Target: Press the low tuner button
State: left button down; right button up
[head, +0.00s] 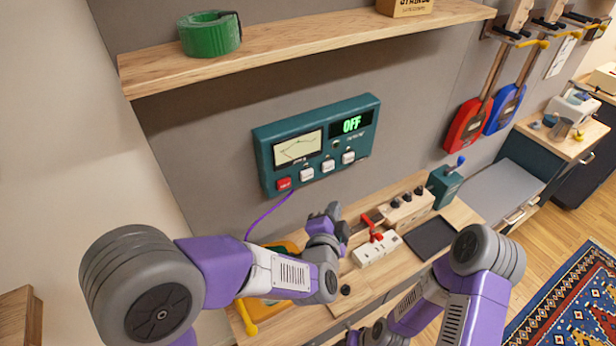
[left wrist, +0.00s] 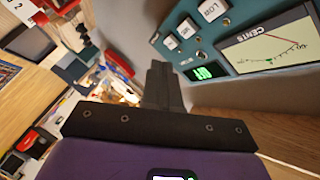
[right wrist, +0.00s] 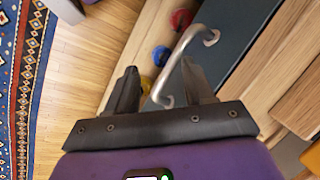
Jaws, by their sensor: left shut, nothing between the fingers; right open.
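The teal tuner panel (head: 365,112) is on the grey wall, its display reading OFF. It has a red button (head: 284,184) and three white buttons in a row. In the left wrist view the white button labelled LOW (left wrist: 211,9) is nearest the CENTS dial, at the top edge. In the head view the low button (head: 307,175) appears beside the red one. My left gripper (left wrist: 160,75) is shut and empty, apart from the panel; in the head view it is below the panel.
A shelf (head: 300,45) runs above the panel. A purple cable (head: 268,212) hangs from the panel.

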aim_at(307, 175)
pick_arm(q)
jog(key=w+a+b, duration=0.1)
jog(key=w+a, duration=0.4)
jog(key=w, duration=0.2)
jog(key=shift+w+b, duration=0.35)
dwell(2.0)
jog(key=shift+w+a, duration=0.2)
jog(key=shift+w, duration=0.15)
jog(key=shift+w+a, duration=0.25)
jog(key=shift+w, duration=0.1)
dwell(0.7)
jog(key=shift+s+d, duration=0.45)
jog(key=shift+s, duration=0.3)
